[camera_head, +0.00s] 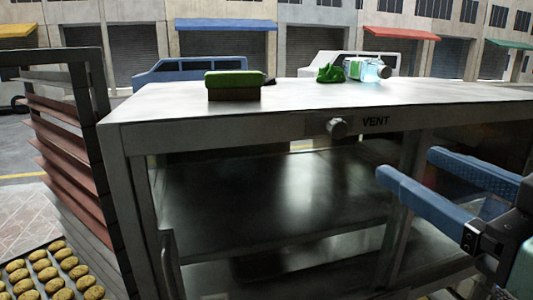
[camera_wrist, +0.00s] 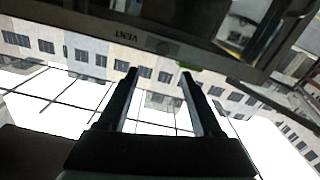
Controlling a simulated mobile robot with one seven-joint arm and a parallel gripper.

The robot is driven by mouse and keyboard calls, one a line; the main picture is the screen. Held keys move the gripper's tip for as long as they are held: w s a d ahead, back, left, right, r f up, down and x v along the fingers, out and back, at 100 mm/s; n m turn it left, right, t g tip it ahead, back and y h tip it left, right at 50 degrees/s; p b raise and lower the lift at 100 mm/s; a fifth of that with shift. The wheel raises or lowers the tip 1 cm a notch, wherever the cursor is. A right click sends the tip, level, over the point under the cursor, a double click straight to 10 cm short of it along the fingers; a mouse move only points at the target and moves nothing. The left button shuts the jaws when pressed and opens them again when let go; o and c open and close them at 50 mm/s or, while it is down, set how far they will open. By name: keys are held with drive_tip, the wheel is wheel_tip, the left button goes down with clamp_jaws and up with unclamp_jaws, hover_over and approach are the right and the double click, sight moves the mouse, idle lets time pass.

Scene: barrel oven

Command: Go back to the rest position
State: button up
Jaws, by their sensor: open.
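My gripper (camera_head: 408,180) is at the right of the head view, in front of the right part of the metal oven (camera_head: 240,132). Its two blue fingers are spread apart with nothing between them. In the wrist view my gripper (camera_wrist: 158,75) also shows two separate fingers with a gap between them. The wrist view is upside down and shows the oven's VENT edge (camera_wrist: 150,42) at the top. A round knob (camera_head: 337,127) sits beside the VENT label on the oven front. I cannot tell whether the fingers touch the oven.
A green-topped brush or block (camera_head: 233,79), a green crumpled cloth (camera_head: 330,73) and a clear bottle (camera_head: 372,70) lie on the oven top. A rack with reddish slats (camera_head: 70,150) stands at left, above a tray of round buns (camera_head: 45,272). Parked vehicles are behind.

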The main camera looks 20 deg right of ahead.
drive_tip(key=w+a+r+m+t, duration=0.2)
drive_tip(key=w+a+r+t, duration=0.35)
drive_tip(key=a, duration=0.55)
drive_tip(key=s+a+r+t, duration=0.3)
drive_tip(key=a+r, duration=0.4)
drive_tip(key=a, duration=0.4)
drive_tip(key=shift+s+r+m+t, duration=0.15)
drive_tip(key=shift+s+m+t, duration=0.15)
drive_tip(key=shift+t, duration=0.15)
drive_tip(key=shift+c, duration=1.2)
drive_tip(key=shift+s+d, duration=0.1)
drive_tip(key=shift+c, duration=0.2)
